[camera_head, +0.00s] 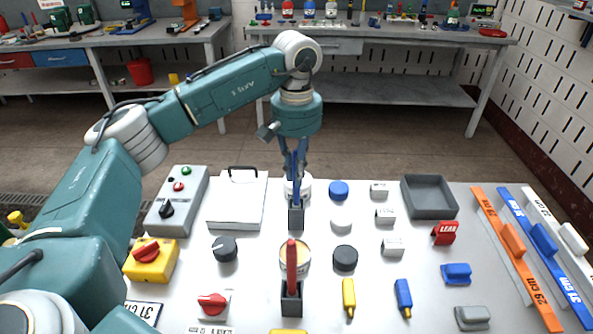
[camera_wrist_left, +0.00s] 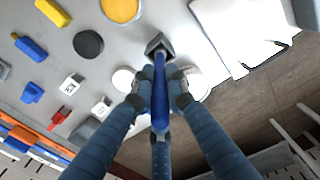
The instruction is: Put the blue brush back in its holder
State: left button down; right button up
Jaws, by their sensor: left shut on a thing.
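My left gripper (camera_head: 296,172) points straight down over the far middle of the table and is shut on the blue brush (camera_wrist_left: 160,98). The brush's handle stands upright between the fingers, which also show in the left wrist view (camera_wrist_left: 160,88). A dark grey square holder (camera_head: 296,218) stands directly below the gripper. It also shows at the brush's far end in the wrist view (camera_wrist_left: 158,43). The brush's lower end meets the holder's opening in the picture; I cannot tell how deep it sits. My right gripper is not in view.
A red brush (camera_head: 291,262) stands in another dark holder (camera_head: 291,304) nearer me, in front of a round tin (camera_head: 303,258). A white box (camera_head: 238,203) lies left of the blue brush's holder. Round knobs, small blocks and a grey tray (camera_head: 429,212) occupy the right side.

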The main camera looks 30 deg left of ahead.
pick_arm(q)
jog(key=shift+f+b, duration=0.3)
jog(key=shift+f, duration=0.3)
jog(key=c, duration=1.6)
grip_release()
jog(key=shift+c, duration=0.2)
jog(key=shift+r, duration=0.15)
notch_tip(320, 180, up, 12)
jog(key=shift+f, duration=0.1)
